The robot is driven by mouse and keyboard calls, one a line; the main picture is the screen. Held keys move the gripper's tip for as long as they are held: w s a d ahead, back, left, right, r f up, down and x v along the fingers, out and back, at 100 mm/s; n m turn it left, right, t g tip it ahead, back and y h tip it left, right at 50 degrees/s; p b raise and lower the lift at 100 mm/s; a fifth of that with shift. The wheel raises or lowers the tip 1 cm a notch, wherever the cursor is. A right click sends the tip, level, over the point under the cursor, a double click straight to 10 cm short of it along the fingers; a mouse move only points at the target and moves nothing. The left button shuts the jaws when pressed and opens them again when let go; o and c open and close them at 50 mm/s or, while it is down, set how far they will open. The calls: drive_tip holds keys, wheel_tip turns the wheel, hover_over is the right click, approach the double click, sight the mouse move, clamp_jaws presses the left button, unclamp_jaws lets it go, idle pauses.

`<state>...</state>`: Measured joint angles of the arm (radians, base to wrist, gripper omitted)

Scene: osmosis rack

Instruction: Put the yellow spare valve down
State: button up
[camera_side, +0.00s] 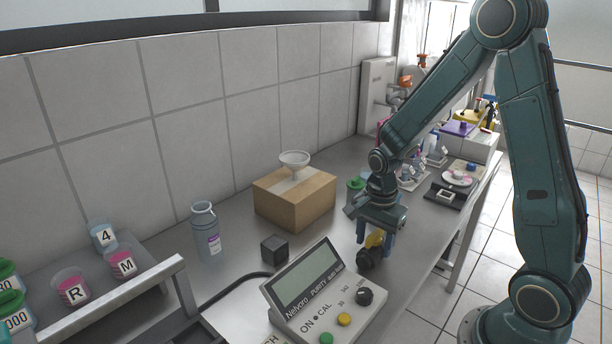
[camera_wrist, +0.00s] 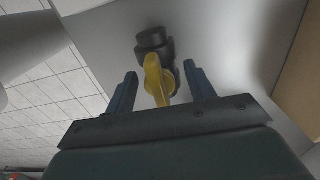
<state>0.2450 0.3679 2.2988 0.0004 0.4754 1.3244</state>
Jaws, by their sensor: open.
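The yellow spare valve (camera_side: 374,241) has a yellow lever and a black body. In the side view it is at the bench surface, under my gripper (camera_side: 375,244), whose fingers point down around it. In the wrist view the valve (camera_wrist: 155,80) lies between the two blue fingers of my gripper (camera_wrist: 160,85). There is a gap on each side, so the fingers are open and apart from the valve. The valve's underside is hidden.
A meter (camera_side: 315,296) with knobs stands in front of the valve. A small dark cube (camera_side: 274,249), a cardboard box (camera_side: 294,205) with a white funnel (camera_side: 295,161) and a grey bottle (camera_side: 207,232) stand to the left. The bench's front edge is close on the right.

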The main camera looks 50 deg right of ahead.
wheel_tip(320, 180, up, 12)
drive_tip(key=shift+f, duration=0.15)
idle(0.5)
idle(0.5)
drive_tip(key=s+a+r+n+t, duration=0.2)
drive_tip(key=s+a+r+n, duration=0.2)
drive_tip(key=s+n, duration=0.3)
drive_tip(key=s+a+r+n+t, duration=0.3)
drive_tip(key=s+r+n, duration=0.3)
drive_tip(key=n, duration=0.5)
drive_tip(key=shift+s+a+t, duration=0.3)
drive_tip(key=shift+s+a, duration=0.2)
